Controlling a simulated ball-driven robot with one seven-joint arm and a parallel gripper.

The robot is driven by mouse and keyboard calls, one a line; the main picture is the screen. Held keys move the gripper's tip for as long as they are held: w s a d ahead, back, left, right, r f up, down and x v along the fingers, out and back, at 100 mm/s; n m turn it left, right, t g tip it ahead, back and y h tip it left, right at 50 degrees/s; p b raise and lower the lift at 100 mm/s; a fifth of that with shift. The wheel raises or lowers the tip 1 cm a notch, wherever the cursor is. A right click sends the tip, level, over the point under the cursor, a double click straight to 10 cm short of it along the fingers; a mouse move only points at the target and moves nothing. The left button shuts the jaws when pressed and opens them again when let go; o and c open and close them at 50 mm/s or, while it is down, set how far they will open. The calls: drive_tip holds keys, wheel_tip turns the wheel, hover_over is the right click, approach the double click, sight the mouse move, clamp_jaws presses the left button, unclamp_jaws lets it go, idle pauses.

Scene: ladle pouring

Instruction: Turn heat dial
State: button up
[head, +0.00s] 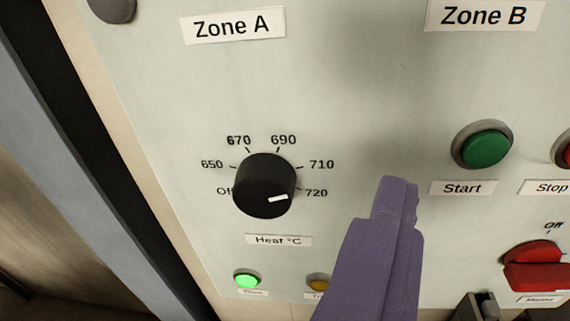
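The black heat dial (264,184) is on the pale panel under the Zone A label. Whether the tip touches the panel is unclear.
A green Start button (485,148) and a red Master switch (534,268) are to the right. A lit green lamp (247,279) and an amber lamp (318,282) sit below the dial. A dark frame edge (110,150) runs along the left. The panel around the dial is clear.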

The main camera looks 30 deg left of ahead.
drive_tip(key=w+a+f+y+p, duration=0.1)
drive_tip(key=a+f+y+p, duration=0.1)
drive_tip(key=a+p, duration=0.35)
drive_tip(key=n+y+p, duration=0.2)
drive_tip(key=y+p, duration=0.2)
drive_tip(key=p, duration=0.3)
approach(260, 204)
drive_tip(key=w, duration=0.2)
drive_tip(key=shift+t, duration=0.3)
drive_tip(key=x, duration=0.6)
drive_tip(key=shift+w+a+f, duration=0.2)
drive_tip(key=shift+w+a, duration=0.05)
drive_tip(key=shift+a, duration=0.3)
drive_tip(key=shift+c, duration=0.3)
drive_tip(key=c, duration=1)
